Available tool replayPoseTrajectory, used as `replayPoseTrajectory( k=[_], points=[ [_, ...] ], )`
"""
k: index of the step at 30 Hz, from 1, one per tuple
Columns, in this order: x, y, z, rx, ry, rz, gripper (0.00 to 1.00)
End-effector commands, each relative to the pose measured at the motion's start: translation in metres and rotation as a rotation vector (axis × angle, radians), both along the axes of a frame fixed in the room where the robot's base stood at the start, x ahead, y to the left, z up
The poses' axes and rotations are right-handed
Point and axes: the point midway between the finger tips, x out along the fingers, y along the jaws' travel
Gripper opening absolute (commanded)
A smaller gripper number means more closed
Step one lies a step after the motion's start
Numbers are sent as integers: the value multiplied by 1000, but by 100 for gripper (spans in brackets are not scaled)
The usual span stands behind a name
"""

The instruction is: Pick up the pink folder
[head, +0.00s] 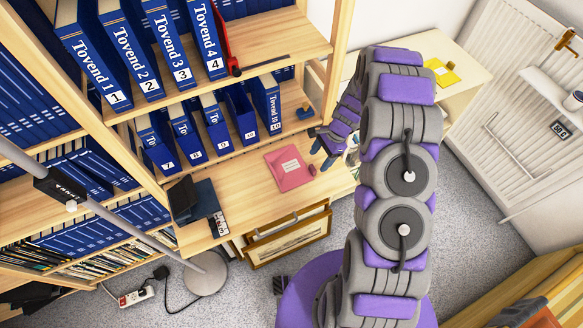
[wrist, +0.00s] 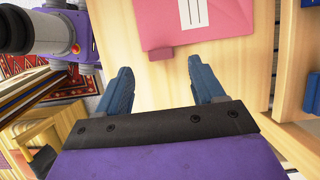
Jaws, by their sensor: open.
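The pink folder (head: 289,168) lies flat on the wooden desk surface below the binder shelves, with a white label on its face. It also shows at the top of the wrist view (wrist: 178,22), partly cut off by the frame edge. My gripper (head: 318,143) is just to the right of the folder in the head view. In the wrist view my gripper (wrist: 168,88) has its two blue fingers wide apart, with nothing between them but bare wood. The folder lies beyond the fingertips, apart from them.
Blue Tovend binders (head: 182,62) fill the shelves above and behind the desk (head: 235,205). Dark blue books (head: 194,200) lie left of the folder. A small pinkish block (head: 312,170) sits at the folder's edge. A framed print (head: 288,240) stands below the desk. A floor lamp pole crosses the left side.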

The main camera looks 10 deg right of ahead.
Motion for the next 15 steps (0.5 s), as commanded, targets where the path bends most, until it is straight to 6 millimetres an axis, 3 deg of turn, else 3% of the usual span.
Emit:
replayPoseTrajectory(
  k=[5, 15],
  points=[
    [-1, 4, -9, 0, 0, 0, 68],
    [-5, 20, -48, -1, -2, 1, 68]
  ],
)
